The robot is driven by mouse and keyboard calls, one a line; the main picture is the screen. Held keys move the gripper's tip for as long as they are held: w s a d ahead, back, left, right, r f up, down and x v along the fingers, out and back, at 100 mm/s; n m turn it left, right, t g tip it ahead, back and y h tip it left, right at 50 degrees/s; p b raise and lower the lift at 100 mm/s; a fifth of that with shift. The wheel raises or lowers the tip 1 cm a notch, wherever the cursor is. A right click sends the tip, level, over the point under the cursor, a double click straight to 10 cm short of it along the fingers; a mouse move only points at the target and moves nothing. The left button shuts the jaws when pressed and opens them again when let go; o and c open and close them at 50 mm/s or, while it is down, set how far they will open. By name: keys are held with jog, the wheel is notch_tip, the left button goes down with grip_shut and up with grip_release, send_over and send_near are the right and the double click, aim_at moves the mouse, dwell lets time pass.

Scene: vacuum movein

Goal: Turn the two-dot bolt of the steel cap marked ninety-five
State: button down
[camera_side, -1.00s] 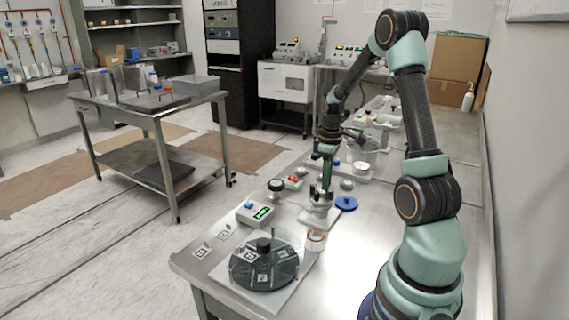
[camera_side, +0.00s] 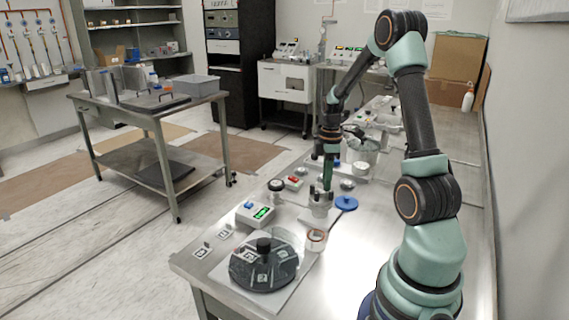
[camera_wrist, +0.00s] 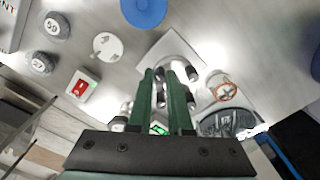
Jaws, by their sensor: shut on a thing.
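The steel cap (camera_side: 320,211), with several upright dark bolts, stands on a pale square plate near the middle of the bench in the side view. My gripper (camera_side: 326,188) points straight down over it. In the wrist view the plate (camera_wrist: 168,48) lies beyond the green fingertips. My gripper (camera_wrist: 162,76) is shut on a bolt (camera_wrist: 160,74) there. Other bolts (camera_wrist: 192,73) stand to the right, outside the fingers. The fingers hide part of the cap. Its number and the bolts' dots cannot be read.
A blue disc (camera_side: 346,203) lies right of the cap. A copper-rimmed cup (camera_side: 316,238) and a black disc with a knob (camera_side: 264,266) stand in front. A box with a green display (camera_side: 256,213) is at left. Round numbered caps (camera_wrist: 54,25) show in the wrist view.

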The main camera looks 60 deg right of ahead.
jog(key=shift+d, duration=0.1)
dwell(0.7)
jog(key=c, duration=0.8)
grip_release()
jog(key=shift+c, duration=0.2)
notch_tip(320, 180, up, 12)
